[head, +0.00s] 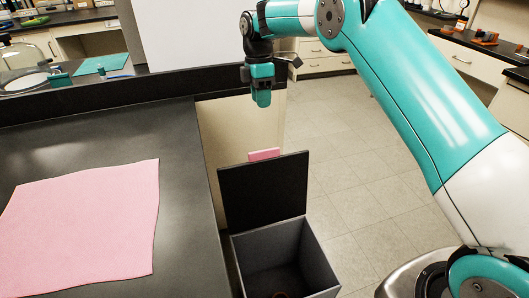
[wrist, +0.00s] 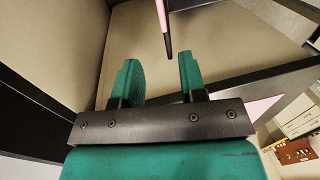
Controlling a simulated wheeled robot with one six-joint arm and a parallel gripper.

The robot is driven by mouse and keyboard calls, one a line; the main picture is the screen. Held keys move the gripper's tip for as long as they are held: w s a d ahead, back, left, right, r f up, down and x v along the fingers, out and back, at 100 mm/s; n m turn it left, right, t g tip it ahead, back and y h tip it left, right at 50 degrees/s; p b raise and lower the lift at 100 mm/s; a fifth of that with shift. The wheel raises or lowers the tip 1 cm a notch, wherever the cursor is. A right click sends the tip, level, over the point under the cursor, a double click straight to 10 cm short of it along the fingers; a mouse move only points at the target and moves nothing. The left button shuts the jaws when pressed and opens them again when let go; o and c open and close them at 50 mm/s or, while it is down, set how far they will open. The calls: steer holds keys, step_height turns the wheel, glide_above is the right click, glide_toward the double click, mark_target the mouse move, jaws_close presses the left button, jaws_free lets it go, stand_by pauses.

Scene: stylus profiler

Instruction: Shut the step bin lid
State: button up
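The step bin (head: 322,262) stands on the floor beside the dark bench, a grey box with its top open. Its dark lid (head: 265,192) stands raised, nearly upright, at the bin's far side. A pink tab (head: 264,154) shows at the lid's top edge. My gripper (head: 262,103) points down above and beyond the lid, apart from it in the head view. In the wrist view my gripper (wrist: 158,62) has its two teal fingers spread with nothing between them. A thin dark and pink piece (wrist: 163,25) shows past the fingertips; I cannot tell whether it is the lid's edge.
The dark bench (head: 185,220) with a pink mat (head: 85,225) is left of the bin. A raised dark ledge (head: 100,103) runs behind it. A cream panel (head: 225,130) stands behind the lid. Tiled floor (head: 345,180) to the right is clear. Something red lies inside the bin.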

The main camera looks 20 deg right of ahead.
mark_target(264, 150)
steer(key=s+f, duration=0.1)
steer(key=f, duration=0.4)
steer(key=s+f, duration=0.1)
steer(key=f, duration=0.5)
steer(key=s+f+p, duration=0.1)
steer(key=f, duration=0.4)
steer(key=shift+f, duration=0.4)
jaws_close()
